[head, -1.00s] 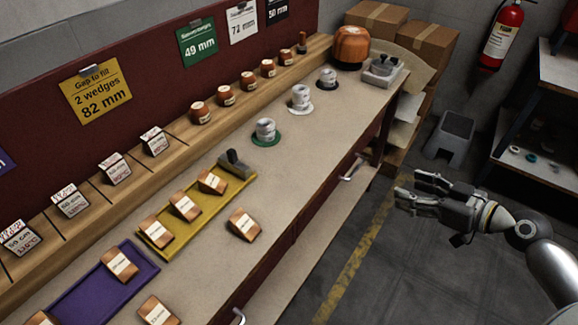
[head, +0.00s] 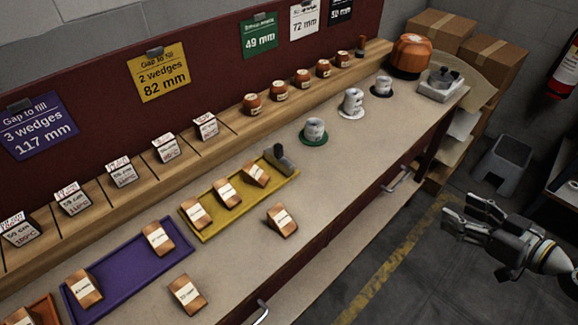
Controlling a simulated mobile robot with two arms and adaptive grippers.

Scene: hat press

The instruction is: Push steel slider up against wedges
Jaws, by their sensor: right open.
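A dark grey steel slider (head: 279,158) stands at the far right end of the yellow tray (head: 213,233). Three wooden wedges with white labels sit in a row in that tray: a near one (head: 195,213), a middle one (head: 227,193) and a far one (head: 255,173). The far wedge is close to the slider; I cannot tell if they touch. My right gripper (head: 462,212) is open and empty, off the bench's front edge above the floor, well to the right of the slider. My left gripper is out of view.
A purple tray (head: 110,272) holds wedges, and loose wedges (head: 281,219) (head: 187,294) lie on the bench. A green-based white spool (head: 314,131) stands beyond the slider. Signs hang on the red board; the yellow sign (head: 160,73) reads 2 wedges, 82 mm. Bench front right is clear.

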